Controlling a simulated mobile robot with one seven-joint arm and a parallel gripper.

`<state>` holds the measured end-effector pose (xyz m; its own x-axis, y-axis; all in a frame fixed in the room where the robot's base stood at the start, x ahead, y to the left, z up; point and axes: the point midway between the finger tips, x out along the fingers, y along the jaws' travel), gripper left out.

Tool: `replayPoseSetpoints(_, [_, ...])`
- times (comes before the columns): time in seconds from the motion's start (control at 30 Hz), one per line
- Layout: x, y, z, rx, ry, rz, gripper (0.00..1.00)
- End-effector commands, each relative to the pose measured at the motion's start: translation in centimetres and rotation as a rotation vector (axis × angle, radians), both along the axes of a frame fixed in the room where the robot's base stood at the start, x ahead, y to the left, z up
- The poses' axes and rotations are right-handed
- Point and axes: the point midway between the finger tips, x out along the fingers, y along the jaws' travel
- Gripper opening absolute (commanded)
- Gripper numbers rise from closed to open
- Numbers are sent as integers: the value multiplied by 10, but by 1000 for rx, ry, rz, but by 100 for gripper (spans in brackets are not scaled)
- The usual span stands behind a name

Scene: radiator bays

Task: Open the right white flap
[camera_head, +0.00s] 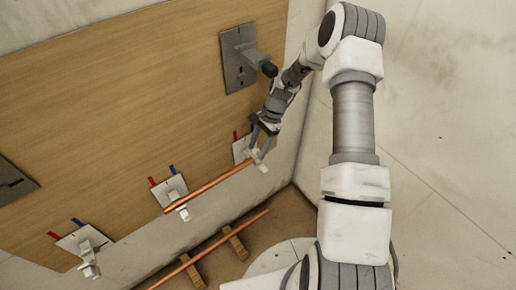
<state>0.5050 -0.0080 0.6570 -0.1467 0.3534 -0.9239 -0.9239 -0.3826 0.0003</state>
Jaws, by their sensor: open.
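The right white flap (240,152) is on the lower part of the wooden panel, partly hidden behind my gripper and a copper pipe. A pale handle-like piece (259,164) sticks out at its right. My gripper (261,150) is open, its fingers pointing down at this pale piece, one on each side as seen here. I cannot tell whether they touch it. Two similar white flaps, a middle one (170,189) and a left one (76,240), also have pale pieces sticking out.
A copper pipe (208,187) runs in front of the middle and right flaps. A lower copper pipe (215,242) lies over wooden blocks (236,244). A grey plate with a lever (238,60) is on the panel above my gripper. The floor at right is clear.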

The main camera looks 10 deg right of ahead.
Motion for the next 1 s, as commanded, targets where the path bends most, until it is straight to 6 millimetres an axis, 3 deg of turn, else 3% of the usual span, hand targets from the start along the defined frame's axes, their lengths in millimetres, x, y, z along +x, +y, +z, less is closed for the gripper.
replayPoseSetpoints(0.27, [0,1,-1,0,0,0,57])
replayPoseSetpoints(0.6, [0,1,-1,0,0,0,0])
replayPoseSetpoints(1.0, [-2,0,-1,10,-21,-1,0])
